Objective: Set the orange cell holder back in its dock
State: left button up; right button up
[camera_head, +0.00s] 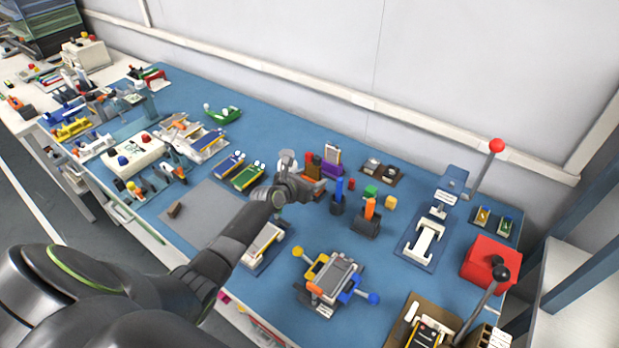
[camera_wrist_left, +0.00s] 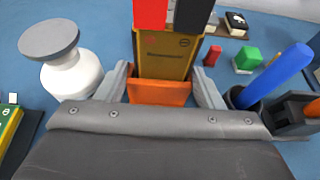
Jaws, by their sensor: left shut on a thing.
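My left gripper (camera_head: 307,187) is over the blue mat near the middle of the bench. In the left wrist view its two grey fingers (camera_wrist_left: 160,90) are shut on the orange cell holder (camera_wrist_left: 160,93), one on each side. A gold-brown pouch cell (camera_wrist_left: 165,56) stands upright in the holder, with a red and a black part at its top. In the head view the orange holder (camera_head: 316,182) is mostly hidden by the gripper. I cannot make out its dock, or whether the holder touches the mat. My right gripper is out of view.
A white bottle with a grey cap (camera_wrist_left: 72,75) stands close left of the gripper. A purple holder (camera_head: 331,169) is just behind. A blue-handled tool (camera_head: 338,192) and an orange-handled tool (camera_head: 370,208) stand in black stands at right. Small coloured blocks (camera_head: 371,191) lie beyond.

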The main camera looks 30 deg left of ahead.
pick_arm(q)
jog(key=shift+f, duration=0.2)
dwell(0.4)
jog(key=shift+r, duration=0.15)
jog(key=shift+r+p, duration=0.3)
jog(key=shift+p, duration=0.2)
jog(key=shift+p, duration=0.5)
dwell(0.8)
jog(key=shift+f+b, duration=0.4)
jog(key=shift+f, duration=0.05)
dwell(0.4)
jog(key=shift+r, duration=0.2)
jog(key=shift+r+p, duration=0.25)
jog(key=shift+p, duration=0.35)
jog(key=shift+p, duration=0.35)
dwell(0.7)
jog(key=shift+f+b, duration=0.4)
jog(key=shift+f, duration=0.05)
dwell(0.3)
